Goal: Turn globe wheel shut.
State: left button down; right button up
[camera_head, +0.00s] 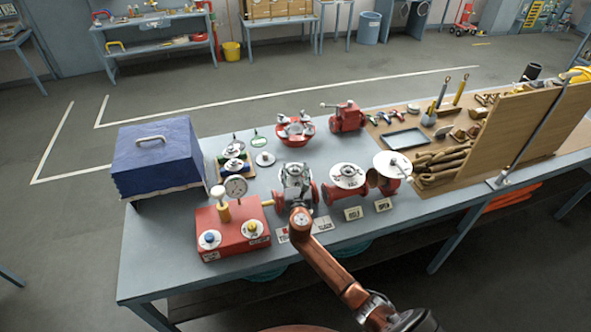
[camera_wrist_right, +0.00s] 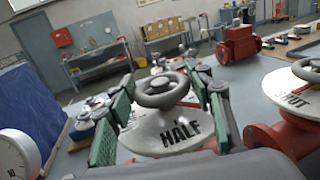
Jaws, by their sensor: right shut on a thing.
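The globe wheel (camera_wrist_right: 162,90) is a grey handwheel above a white disc (camera_wrist_right: 168,131) that reads HALF in the right wrist view. In the head view its red-bodied valve (camera_head: 279,199) stands near the front of the bench, largely hidden by my right gripper (camera_head: 297,178). In the right wrist view my right gripper (camera_wrist_right: 166,92) has its green-padded fingers on both sides of the wheel and is shut on it. The disc's pointer cannot be made out. My left gripper is not in view.
Two more valves with white discs (camera_head: 349,176) (camera_head: 393,165) stand to the right; the nearer disc in the right wrist view reads SHUT (camera_wrist_right: 296,101). A red gauge box (camera_head: 228,240) and blue case (camera_head: 156,160) stand left. Small label cards (camera_head: 353,213) lie along the front.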

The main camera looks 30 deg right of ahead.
aim_at(288, 173)
jog(key=m+g+h, duration=0.2)
jog(key=h, duration=0.1)
jog(key=shift+w+a+m+h+b, duration=0.2)
jog(key=shift+m+h+b, duration=0.1)
jog(key=shift+m, duration=0.1)
jog(key=m+g+h+b, duration=0.1)
jog(key=m+g+h, duration=0.1)
jog(key=g+h, duration=0.1)
jog(key=shift+f+m+g+b, duration=0.1)
jog(key=shift+m+g+b, duration=0.3)
jog(key=m+g+h+b, duration=0.2)
jog(key=m+g+b, duration=0.1)
jog(key=g+b, duration=0.1)
jog(key=shift+m+g, duration=0.3)
jog(key=shift+g, duration=0.2)
jog(key=shift+m+g+h+b, duration=0.4)
jog(key=shift+m+g+b, duration=0.4)
jog(key=shift+g+b, duration=0.35)
jog(key=o, duration=1.2)
jog(key=shift+d, duration=0.1)
jog(key=a, duration=0.5)
jog(key=s+a, duration=0.1)
jog(key=a, duration=0.1)
jog(key=shift+a, duration=0.3)
